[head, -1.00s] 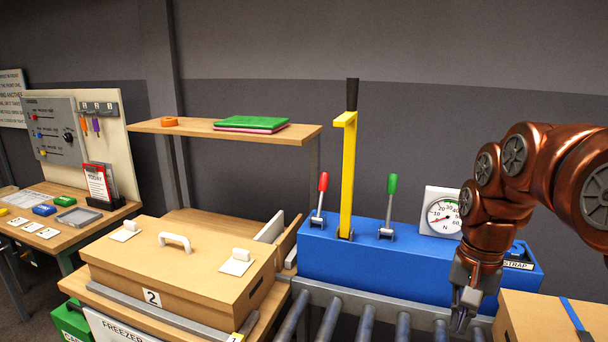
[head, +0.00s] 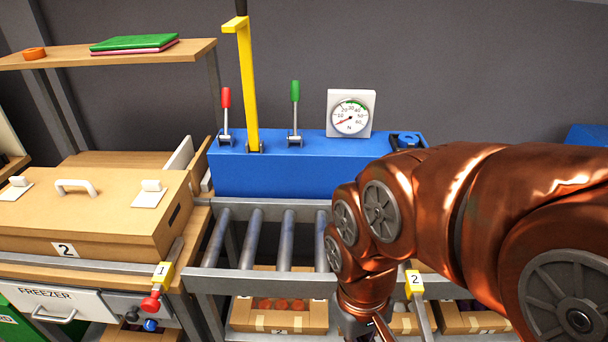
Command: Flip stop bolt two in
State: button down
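Stop bolt two, a yellow piece marked 2 (head: 415,284), sits at the front rail of the roller conveyor, right of my gripper. A grey bar runs down from it, and the copper arm partly hides the area around it. My gripper (head: 362,331) points down at the bottom edge of the head view, in front of the rail and left of stop bolt two, apart from it in the picture. Its fingertips are cut off by the frame, so I cannot see whether it is open or holds anything.
A similar yellow stop marked 1 (head: 162,273) is at the left end, above red and blue knobs. Rollers (head: 288,240) lie before a blue machine (head: 270,172) with levers and a gauge. Boxes (head: 278,315) stand below the conveyor. A closed carton (head: 95,215) is left.

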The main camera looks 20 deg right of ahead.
aim_at(427, 334)
jog(key=z, duration=2.5)
jog(key=k, duration=1.35)
jog(key=u, duration=1.2)
jog(key=i, duration=0.5)
